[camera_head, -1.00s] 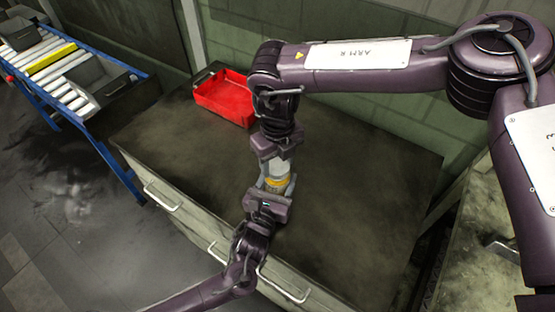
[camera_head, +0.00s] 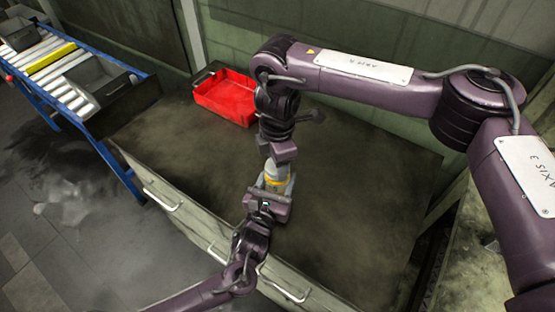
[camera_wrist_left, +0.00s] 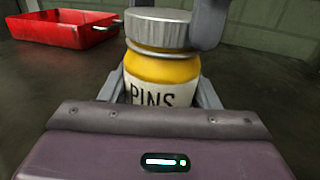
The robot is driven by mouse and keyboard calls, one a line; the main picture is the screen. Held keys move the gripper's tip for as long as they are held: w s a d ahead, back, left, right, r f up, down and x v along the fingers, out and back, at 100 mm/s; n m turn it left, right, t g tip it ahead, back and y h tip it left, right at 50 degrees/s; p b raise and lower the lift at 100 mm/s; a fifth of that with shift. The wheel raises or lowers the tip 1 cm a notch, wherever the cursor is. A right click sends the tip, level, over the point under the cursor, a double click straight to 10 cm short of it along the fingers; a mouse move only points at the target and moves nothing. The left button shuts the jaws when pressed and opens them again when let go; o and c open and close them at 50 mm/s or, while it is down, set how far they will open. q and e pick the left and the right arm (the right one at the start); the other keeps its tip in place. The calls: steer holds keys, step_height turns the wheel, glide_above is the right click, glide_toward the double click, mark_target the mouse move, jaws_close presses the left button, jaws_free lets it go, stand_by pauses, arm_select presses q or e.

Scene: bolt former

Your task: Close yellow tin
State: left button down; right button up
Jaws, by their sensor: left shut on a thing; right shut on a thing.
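The yellow tin (camera_wrist_left: 160,82) has a white label reading PINS and a ridged grey lid. In the left wrist view the lid (camera_wrist_left: 158,28) sits on top of the tin, looking nearly level. My left gripper (camera_wrist_left: 165,98) is shut on the tin's body from the near side. In the head view the tin (camera_head: 276,182) stands over the dark worktop between both grippers. My right gripper (camera_head: 277,166) comes from above and is shut on the lid; in the left wrist view its grey fingers show beside the lid. The tin's base is hidden behind my left gripper.
A red tray (camera_head: 226,97) sits at the worktop's back left. It also shows in the left wrist view (camera_wrist_left: 62,28). The dark worktop (camera_head: 350,180) is clear to the right. A roller conveyor (camera_head: 52,65) with grey bins stands at the far left.

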steer(key=m, duration=0.4)
steer(key=shift+m, duration=0.3)
steer(key=m, duration=0.8)
steer(key=shift+m, duration=0.4)
steer(key=m, duration=0.3)
steer(key=o, duration=1.1)
steer(key=shift+r, duration=2.25)
steer(key=shift+c, duration=0.4)
